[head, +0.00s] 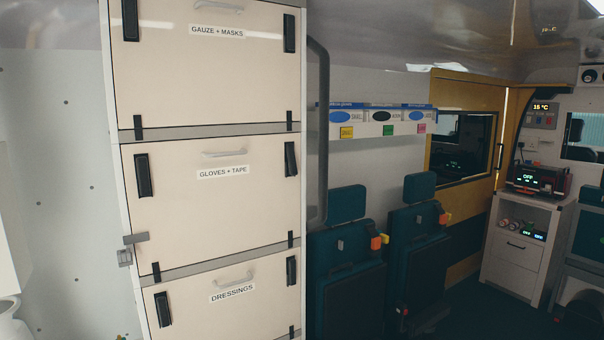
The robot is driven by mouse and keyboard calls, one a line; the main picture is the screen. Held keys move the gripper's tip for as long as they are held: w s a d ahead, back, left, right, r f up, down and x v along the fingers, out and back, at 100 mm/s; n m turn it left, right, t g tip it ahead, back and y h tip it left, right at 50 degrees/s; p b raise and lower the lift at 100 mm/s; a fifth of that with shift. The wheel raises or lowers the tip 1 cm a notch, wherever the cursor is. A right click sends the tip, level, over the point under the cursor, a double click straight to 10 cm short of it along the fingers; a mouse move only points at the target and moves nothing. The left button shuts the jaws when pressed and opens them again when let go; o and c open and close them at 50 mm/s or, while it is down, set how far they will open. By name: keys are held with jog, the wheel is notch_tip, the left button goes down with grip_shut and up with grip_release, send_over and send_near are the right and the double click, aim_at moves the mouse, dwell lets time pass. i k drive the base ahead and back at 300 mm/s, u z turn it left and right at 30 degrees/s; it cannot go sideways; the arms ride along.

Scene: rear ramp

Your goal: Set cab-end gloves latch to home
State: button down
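The gloves panel (215,225) is a cream flap labelled GLOVES + TAPE, in the middle of the tall cabinet at left centre, and looks closed. It has a black upright latch at its upper left (143,175) and another at its upper right (291,159). The right latch looks slightly skewed beside the straighter one above it. I cannot tell which latch is at the cab end. Small black tabs sit along the panel's lower edge. My gripper is not clearly in view.
The GAUZE + MASKS panel (210,75) is above and the DRESSINGS panel (230,312) below. Grey blocks (135,238) stick out at the cabinet's left edge. Teal seats (345,245) stand to the right. A white cabinet (515,265) stands at far right.

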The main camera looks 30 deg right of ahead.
aim_at(292, 164)
jog(key=u, duration=0.1)
jog(key=i, duration=1)
jog(key=z, duration=0.1)
